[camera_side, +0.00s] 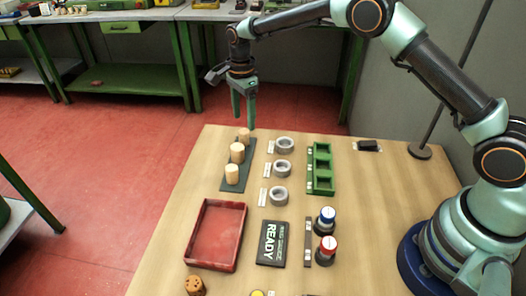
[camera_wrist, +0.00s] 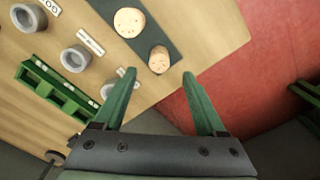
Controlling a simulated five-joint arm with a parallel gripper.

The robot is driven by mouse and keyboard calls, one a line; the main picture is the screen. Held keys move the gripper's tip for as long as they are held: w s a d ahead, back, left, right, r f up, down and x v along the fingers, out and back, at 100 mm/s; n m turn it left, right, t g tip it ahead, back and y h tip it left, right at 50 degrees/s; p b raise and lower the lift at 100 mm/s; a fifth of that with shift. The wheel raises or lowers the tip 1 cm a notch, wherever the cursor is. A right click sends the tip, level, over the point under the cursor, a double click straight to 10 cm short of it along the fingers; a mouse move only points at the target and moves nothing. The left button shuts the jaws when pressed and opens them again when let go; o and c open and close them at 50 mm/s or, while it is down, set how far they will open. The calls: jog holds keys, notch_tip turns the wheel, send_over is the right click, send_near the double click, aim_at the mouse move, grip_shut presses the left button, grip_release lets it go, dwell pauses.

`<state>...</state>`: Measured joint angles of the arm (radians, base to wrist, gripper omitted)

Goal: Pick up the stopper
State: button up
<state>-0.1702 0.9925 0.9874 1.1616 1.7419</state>
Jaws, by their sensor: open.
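Three pale cork stoppers stand in a row on a dark strip (camera_side: 225,187) near the table's far left. My gripper (camera_side: 244,122) points down above the far end of the row, open and empty. In the wrist view my gripper (camera_wrist: 159,74) has its fingers spread, and one stopper (camera_wrist: 158,60) shows between and just beyond the tips. Another stopper (camera_wrist: 129,22) is farther up. Height above the cork is hard to tell.
Grey rings (camera_side: 283,168) stand right of the row, beside a green slotted holder (camera_side: 320,168). A red tray (camera_side: 216,234), a black READY sign (camera_side: 271,243) and blue- and red-topped knobs (camera_side: 326,235) lie nearer. The table's far edge is close to the strip.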

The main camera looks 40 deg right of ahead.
aim_at(244, 131)
jog(key=shift+s+a+f, duration=0.1)
jog(key=shift+f, duration=1.25)
jog(key=shift+a+f, duration=0.1)
jog(key=shift+f, duration=1.25)
grip_shut()
